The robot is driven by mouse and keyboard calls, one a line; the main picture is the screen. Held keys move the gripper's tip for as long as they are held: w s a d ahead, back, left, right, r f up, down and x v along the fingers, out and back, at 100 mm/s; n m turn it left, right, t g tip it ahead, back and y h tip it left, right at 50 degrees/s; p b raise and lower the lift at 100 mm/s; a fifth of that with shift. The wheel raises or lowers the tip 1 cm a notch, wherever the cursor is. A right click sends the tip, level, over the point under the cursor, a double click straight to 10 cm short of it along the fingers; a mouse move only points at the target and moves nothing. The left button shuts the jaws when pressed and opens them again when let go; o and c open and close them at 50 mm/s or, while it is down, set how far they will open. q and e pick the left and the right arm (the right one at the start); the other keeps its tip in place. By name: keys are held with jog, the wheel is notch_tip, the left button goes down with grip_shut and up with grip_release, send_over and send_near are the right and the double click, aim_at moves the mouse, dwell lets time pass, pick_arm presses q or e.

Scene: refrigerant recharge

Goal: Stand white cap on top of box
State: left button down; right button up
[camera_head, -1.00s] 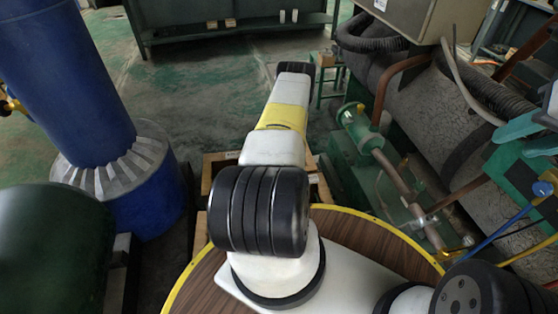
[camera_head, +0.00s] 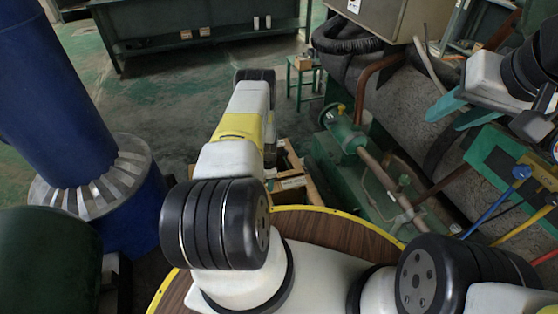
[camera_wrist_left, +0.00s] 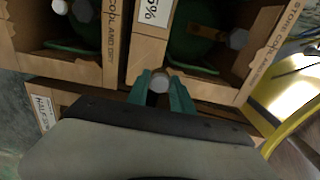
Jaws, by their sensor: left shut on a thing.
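In the left wrist view my left gripper (camera_wrist_left: 160,92) is shut on a small round whitish cap (camera_wrist_left: 159,82) between its teal fingertips. The cap is over or near the front edge of open cardboard boxes; I cannot tell whether it touches one. One box (camera_wrist_left: 112,45) is at left and another (camera_wrist_left: 245,85) at right, with green cylinders inside. In the head view my left forearm hides the left gripper, and the cardboard boxes (camera_head: 292,183) show partly beside it. My right gripper (camera_head: 462,112) is at the upper right, teal fingers apart and empty.
A blue column (camera_head: 45,95) stands at left. Green machinery with pipes (camera_head: 345,130) is right of the boxes.

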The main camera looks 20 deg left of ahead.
pick_arm(q)
jog(key=shift+w+a+f, duration=0.15)
jog(key=shift+w+a, duration=0.3)
jog(key=shift+w, duration=0.2)
jog(key=shift+w+a+f, duration=0.15)
jog(key=shift+w+a, duration=0.3)
jog(key=shift+w, duration=0.15)
jog(key=shift+d+f, duration=0.1)
jog(key=shift+f, duration=1.5)
jog(key=shift+f, duration=0.1)
jog(key=c, duration=1.1)
grip_release()
